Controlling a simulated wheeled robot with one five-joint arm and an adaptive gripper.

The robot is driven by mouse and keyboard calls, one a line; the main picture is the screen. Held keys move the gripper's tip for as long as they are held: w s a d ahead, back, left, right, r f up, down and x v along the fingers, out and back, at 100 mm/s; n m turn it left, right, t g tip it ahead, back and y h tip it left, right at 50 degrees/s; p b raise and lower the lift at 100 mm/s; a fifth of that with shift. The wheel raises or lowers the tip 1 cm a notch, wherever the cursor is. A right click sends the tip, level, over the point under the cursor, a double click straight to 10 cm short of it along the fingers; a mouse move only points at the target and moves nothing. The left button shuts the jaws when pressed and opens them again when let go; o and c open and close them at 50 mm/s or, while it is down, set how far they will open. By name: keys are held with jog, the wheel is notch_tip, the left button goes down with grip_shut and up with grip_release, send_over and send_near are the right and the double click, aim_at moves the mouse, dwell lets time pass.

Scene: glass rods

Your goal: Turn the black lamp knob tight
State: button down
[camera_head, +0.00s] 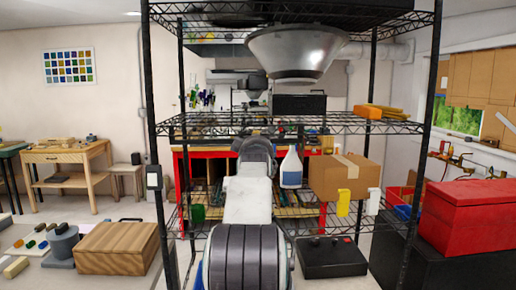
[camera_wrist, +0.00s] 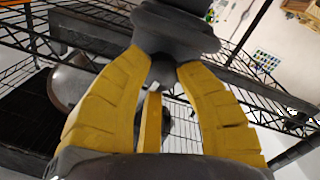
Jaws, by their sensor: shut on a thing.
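The fingers hide part of the knob's sides. In the head view, my arm reaches forward to the shelf rack, and my gripper and the knob are hidden behind it. A wide grey metal lamp shade (camera_head: 297,54) hangs under the top shelf, above and right of my arm.
The black wire rack (camera_head: 152,110) has posts on both sides of my arm. A white spray bottle (camera_head: 291,168) and a cardboard box (camera_head: 339,177) stand right of it. A black control box (camera_head: 331,257) sits low right, a wooden block (camera_head: 118,248) low left.

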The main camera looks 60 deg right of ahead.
jog(key=shift+m+b, duration=0.8)
jog(key=shift+m, duration=0.4)
jog(key=c, duration=1.1)
grip_release()
jog(key=shift+w+f, duration=0.1)
jog(key=shift+a, duration=0.1)
jog(key=v, duration=1.2)
